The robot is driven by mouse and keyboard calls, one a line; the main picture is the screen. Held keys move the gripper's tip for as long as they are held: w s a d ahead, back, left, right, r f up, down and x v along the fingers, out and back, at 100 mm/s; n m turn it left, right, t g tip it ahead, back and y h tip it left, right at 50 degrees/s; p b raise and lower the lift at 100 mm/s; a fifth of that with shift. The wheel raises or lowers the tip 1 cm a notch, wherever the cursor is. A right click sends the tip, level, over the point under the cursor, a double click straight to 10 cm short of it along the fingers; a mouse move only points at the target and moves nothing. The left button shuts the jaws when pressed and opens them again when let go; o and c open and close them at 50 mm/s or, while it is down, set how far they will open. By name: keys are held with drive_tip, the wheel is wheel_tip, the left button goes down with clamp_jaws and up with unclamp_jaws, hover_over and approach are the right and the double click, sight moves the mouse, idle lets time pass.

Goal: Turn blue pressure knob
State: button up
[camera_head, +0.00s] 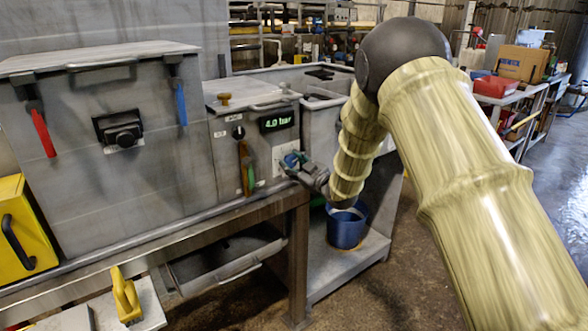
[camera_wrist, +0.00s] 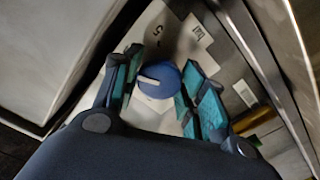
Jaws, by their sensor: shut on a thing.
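The blue pressure knob (camera_wrist: 160,79) has a white pointer line and sits on a pale label plate in the wrist view. It also shows small at the panel front in the head view (camera_head: 290,159). My gripper (camera_wrist: 163,88) has its teal-padded fingers on both sides of the knob and is shut on it. In the head view my gripper (camera_head: 299,166) reaches the panel from the right and partly hides the knob. The green display (camera_head: 277,121) above reads 4.0 bar.
A red handle (camera_head: 43,133), a blue handle (camera_head: 181,103) and a black latch (camera_head: 124,134) are on the grey compactor front. A blue bucket (camera_head: 346,231) stands on the low shelf below my arm.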

idle(0.3)
drive_tip(key=o, duration=1)
drive_tip(key=v, duration=1.2)
drive_tip(key=shift+f, duration=0.15)
